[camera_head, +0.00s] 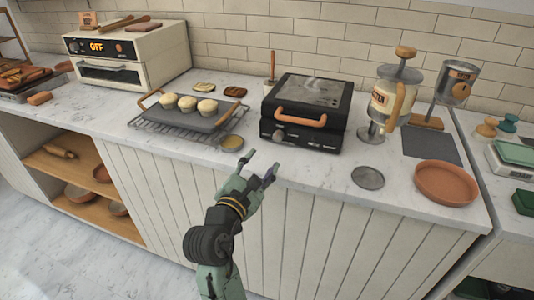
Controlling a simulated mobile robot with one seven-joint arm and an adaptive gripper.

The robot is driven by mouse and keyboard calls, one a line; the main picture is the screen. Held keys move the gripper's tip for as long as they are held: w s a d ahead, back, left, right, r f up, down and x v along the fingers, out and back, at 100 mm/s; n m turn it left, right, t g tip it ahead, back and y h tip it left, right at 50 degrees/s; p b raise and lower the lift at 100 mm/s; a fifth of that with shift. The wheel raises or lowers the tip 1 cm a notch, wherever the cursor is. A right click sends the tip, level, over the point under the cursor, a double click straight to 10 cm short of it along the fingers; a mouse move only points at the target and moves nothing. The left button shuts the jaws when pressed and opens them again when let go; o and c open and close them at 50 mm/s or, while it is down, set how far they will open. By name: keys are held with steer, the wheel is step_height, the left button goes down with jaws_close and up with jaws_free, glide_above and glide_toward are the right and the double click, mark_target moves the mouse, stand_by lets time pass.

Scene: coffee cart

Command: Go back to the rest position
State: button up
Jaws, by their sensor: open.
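My gripper (260,171) is open and empty. It is at the front edge of the marble counter (310,175), with its fingers pointing away from me. A small yellowish disc (231,143) lies on the counter just left of and beyond the fingertips, and looks apart from them. My green and black arm reaches up from the bottom of the view in front of the white slatted cabinet front (320,235).
A black press (305,112) with a wooden handle stands beyond my gripper. Left of it is a tray (203,124) with 3 muffins on a wire rack. Right are a grey disc (368,177), a terracotta dish (446,182) and a dispenser (393,95). A toaster oven (128,50) stands back left.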

steer(key=shift+v, duration=0.9)
